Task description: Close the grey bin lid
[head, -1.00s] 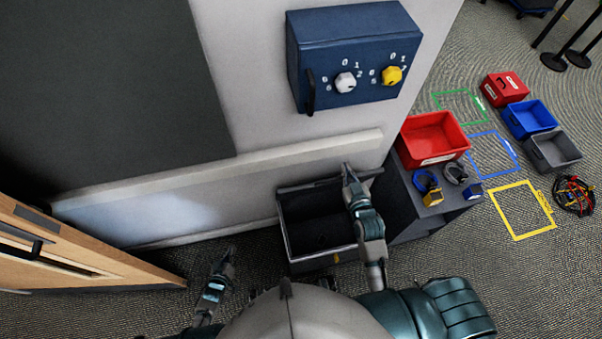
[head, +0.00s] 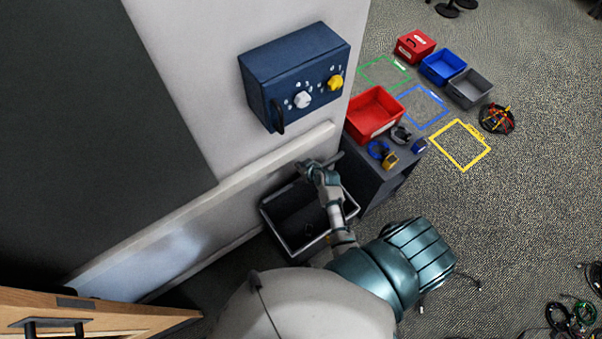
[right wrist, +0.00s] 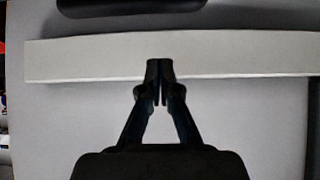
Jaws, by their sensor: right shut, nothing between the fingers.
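The dark grey bin (head: 275,231) stands on the floor against the wall, and its top is open. A dark strip that looks like the raised lid (head: 352,150) shows along its back edge, by the wall. My right arm covers part of the bin and lid. My right gripper (head: 303,166) is over the bin's back edge, close to the wall. In the right wrist view its fingertips (right wrist: 159,68) are together and empty, in front of a pale wall ledge. I cannot tell whether they touch the lid. My left gripper is out of view.
A blue box (head: 290,75) with two knobs hangs on the wall above. A grey cabinet (head: 365,180) right of the bin carries a red bin (head: 374,112) and cable coils. A wooden door (head: 90,312) is at lower left.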

